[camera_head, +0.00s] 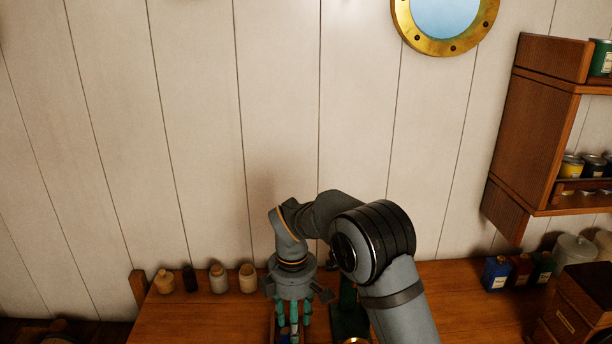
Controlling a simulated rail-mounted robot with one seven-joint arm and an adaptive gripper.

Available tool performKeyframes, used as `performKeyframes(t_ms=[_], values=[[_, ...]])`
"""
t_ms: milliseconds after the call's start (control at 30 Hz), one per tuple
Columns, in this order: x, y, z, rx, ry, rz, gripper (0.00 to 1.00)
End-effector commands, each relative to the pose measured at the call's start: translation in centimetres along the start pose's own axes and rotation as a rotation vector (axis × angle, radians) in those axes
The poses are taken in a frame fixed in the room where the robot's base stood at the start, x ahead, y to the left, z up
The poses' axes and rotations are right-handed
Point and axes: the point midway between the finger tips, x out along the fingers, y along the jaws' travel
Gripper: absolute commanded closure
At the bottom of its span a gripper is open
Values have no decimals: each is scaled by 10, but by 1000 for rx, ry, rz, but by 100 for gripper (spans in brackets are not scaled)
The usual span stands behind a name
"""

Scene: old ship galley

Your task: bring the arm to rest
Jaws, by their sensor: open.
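My arm reaches up from the bottom edge, bends over and points down at the wooden counter (190,318). My gripper (293,312) is at its end, over the middle of the counter near the back wall. Its jaws are open. Narrow teal shapes show at and below the jaws; I cannot tell which are fingers and which are things behind them. I see nothing clearly held. The lowest part of the gripper is close to the bottom edge of the picture.
Several small jars, one a beige jar (247,278), stand left of my gripper. A dark green thing (348,318) is partly hidden behind my arm. Blue (496,272), red and green tins, pale canisters and a wooden box (578,312) stand right. A wall shelf (535,125) hangs upper right.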

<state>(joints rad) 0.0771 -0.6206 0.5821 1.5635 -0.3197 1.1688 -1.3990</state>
Motion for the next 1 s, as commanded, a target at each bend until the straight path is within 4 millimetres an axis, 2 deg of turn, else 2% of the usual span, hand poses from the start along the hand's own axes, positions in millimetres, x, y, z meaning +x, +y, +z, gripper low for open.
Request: performKeyframes(t_ms=[33, 333, 400, 500, 1000], values=[[14, 0, 0, 0, 0, 0, 59], [59, 0, 0, 0, 0, 0, 59], [51, 1, 13, 5, 1, 3, 59], [50, 0, 22, 2, 1, 1, 59], [48, 1, 31, 40, 8, -13, 59]])
